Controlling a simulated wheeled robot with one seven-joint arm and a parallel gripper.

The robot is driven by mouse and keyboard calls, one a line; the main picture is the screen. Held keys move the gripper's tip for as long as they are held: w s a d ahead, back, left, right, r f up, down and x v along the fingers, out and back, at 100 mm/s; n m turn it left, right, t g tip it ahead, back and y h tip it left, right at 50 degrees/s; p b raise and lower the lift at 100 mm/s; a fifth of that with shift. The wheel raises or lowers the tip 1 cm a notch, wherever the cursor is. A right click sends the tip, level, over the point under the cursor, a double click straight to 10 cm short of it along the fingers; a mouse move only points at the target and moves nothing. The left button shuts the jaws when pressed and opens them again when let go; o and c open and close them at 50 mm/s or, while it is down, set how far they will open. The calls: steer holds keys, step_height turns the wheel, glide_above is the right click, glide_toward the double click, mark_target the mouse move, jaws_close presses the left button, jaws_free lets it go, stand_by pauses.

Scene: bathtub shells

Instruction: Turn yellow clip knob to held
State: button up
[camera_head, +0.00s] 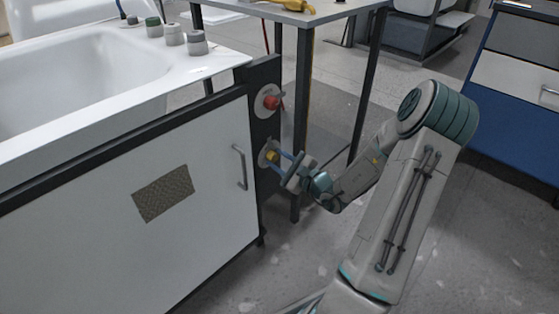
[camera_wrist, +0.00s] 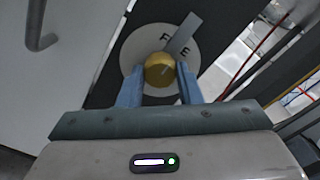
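The yellow clip knob (camera_wrist: 159,70) is round and sits on a pale disc (camera_wrist: 129,50) on a dark upright panel. A grey pointer (camera_wrist: 183,34) runs from the knob to the upper right, over lettering of which F and E can be read. In the head view the yellow knob (camera_head: 271,156) is below a red knob. My gripper (camera_wrist: 160,80) is open, its two blue fingers on either side of the knob. I cannot tell whether they touch it. In the head view my gripper (camera_head: 281,161) reaches the knob from the right.
The red knob (camera_head: 272,102) is on the same dark panel (camera_head: 262,128). A handle (camera_head: 240,167) is on the white cabinet door to the left. A table leg (camera_head: 302,125) stands close behind my gripper. Several capped jars stand on the tub rim (camera_head: 215,62).

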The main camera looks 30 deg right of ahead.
steer(key=shift+r+m+p, duration=0.15)
steer(key=shift+m+p, duration=0.25)
steer(key=shift+p, duration=0.2)
steer(key=m+p, duration=0.2)
steer(key=p, duration=0.2)
steer(key=shift+r+m, duration=0.2)
steer(key=shift+m, duration=0.2)
steer(key=m+p, duration=0.5)
steer(key=p, duration=0.2)
steer(key=m+p, duration=0.4)
steer(key=p, duration=0.1)
steer(key=shift+f+m, duration=0.15)
steer(key=shift+m, duration=0.25)
steer(key=shift+f+m+p, duration=0.2)
steer(key=shift+m+p, duration=1.5)
steer(key=shift+m, duration=0.6)
steer(key=o, duration=1)
